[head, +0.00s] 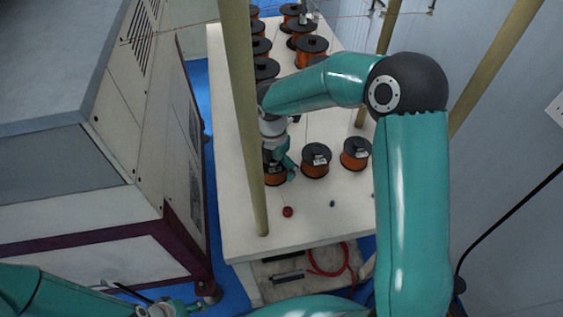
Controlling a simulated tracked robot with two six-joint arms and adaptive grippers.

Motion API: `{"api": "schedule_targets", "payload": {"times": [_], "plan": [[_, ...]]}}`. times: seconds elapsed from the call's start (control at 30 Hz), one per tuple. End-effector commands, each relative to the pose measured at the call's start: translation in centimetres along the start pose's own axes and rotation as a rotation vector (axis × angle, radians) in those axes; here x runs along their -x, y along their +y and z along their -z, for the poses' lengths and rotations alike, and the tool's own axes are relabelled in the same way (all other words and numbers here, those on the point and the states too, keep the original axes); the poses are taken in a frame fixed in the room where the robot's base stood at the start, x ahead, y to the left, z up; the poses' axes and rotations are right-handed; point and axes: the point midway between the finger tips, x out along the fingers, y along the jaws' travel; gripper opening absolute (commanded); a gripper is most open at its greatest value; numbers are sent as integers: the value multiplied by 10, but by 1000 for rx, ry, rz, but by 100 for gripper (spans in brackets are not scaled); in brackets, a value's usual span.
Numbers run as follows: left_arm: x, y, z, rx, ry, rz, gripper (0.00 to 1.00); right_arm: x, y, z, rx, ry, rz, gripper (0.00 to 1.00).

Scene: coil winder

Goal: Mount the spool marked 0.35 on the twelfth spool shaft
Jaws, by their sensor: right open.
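Several copper-wound spools with black flanges stand on the white table. The front row has a left spool (273,180), a middle spool (315,168) and a right spool (355,162). Small labels show on some, but I cannot read 0.35. My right gripper (282,175) is open, pointing down at the front left spool and partly covering it; I cannot tell whether it touches. Which shaft is the twelfth I cannot tell. My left gripper (172,308) is low at the bottom edge, partly cut off; its jaws are unclear.
The white table (240,215) also bears a red knob (288,212) and a small dark peg (332,204) at the front. A pale post (240,90) rises close beside my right gripper. A grey cabinet (120,130) stands left. A red cable (328,262) lies below.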

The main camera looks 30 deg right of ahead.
Motion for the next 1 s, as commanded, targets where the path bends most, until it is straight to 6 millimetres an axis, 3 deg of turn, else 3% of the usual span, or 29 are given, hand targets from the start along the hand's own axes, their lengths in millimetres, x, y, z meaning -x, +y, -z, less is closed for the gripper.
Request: {"api": "schedule_targets", "payload": {"times": [0.6, 1.0], "plan": [[0, 0, 0, 0, 0, 0, 46, 72, -3, 2, 2, -3, -5, 100], [0, 0, 0, 0, -1, 0, 46, 79, -3, 3, 6, -1, -3, 100]]}}
